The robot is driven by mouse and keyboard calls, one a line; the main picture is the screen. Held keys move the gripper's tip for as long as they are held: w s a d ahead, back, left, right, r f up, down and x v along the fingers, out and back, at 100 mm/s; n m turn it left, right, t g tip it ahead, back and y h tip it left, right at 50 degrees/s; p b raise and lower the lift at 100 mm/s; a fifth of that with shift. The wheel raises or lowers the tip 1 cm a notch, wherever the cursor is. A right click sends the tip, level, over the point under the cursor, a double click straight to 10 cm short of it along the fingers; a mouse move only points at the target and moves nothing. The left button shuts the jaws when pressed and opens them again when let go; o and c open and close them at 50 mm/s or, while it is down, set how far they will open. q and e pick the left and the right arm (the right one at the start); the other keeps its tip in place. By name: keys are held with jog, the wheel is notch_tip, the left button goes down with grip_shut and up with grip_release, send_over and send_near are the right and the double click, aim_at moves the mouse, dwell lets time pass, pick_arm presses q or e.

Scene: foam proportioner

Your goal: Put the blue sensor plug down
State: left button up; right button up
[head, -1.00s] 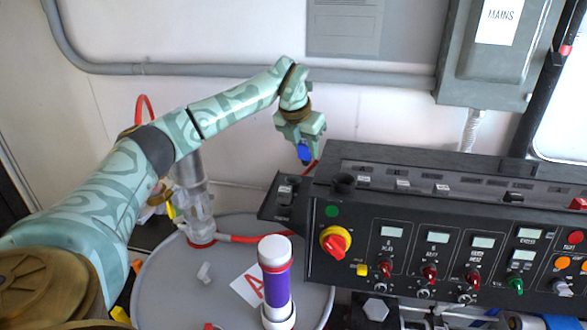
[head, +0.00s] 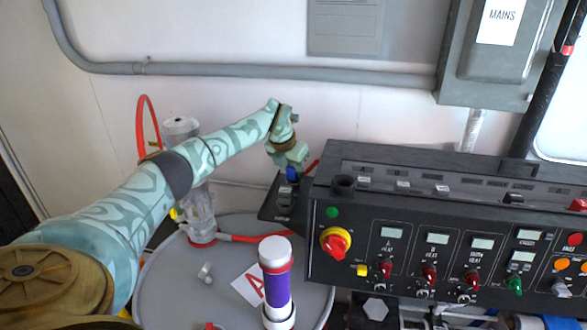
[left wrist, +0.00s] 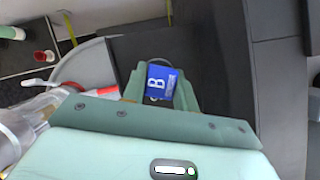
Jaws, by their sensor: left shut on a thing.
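The blue sensor plug (head: 292,174) is in my left gripper (head: 290,168), just above the small black side panel at the left end of the control console. In the left wrist view the plug (left wrist: 161,82) shows a white letter B and sits between the fingers of the left gripper (left wrist: 160,88), which is shut on it. The gripper points down. I cannot tell whether the plug touches the side panel (head: 268,212). My right gripper is not in view.
The black control console (head: 325,260) with knobs and switches fills the right. A grey drum lid (head: 165,280) holds a purple cylinder (head: 277,290) with white ends and a card marked A (head: 246,285). A clear pump (head: 200,215) with a red hose stands left of the gripper.

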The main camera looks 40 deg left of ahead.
pick_arm(q)
jog(key=shift+f, duration=0.1)
jog(key=shift+f, duration=0.1)
jog(key=o, duration=1)
jog(key=shift+c, duration=0.2)
jog(key=shift+r, duration=0.45)
jog(key=v, duration=1.1)
jog(key=shift+s+r, duration=0.15)
jog(key=shift+r, duration=0.15)
jog(key=shift+r, duration=0.1)
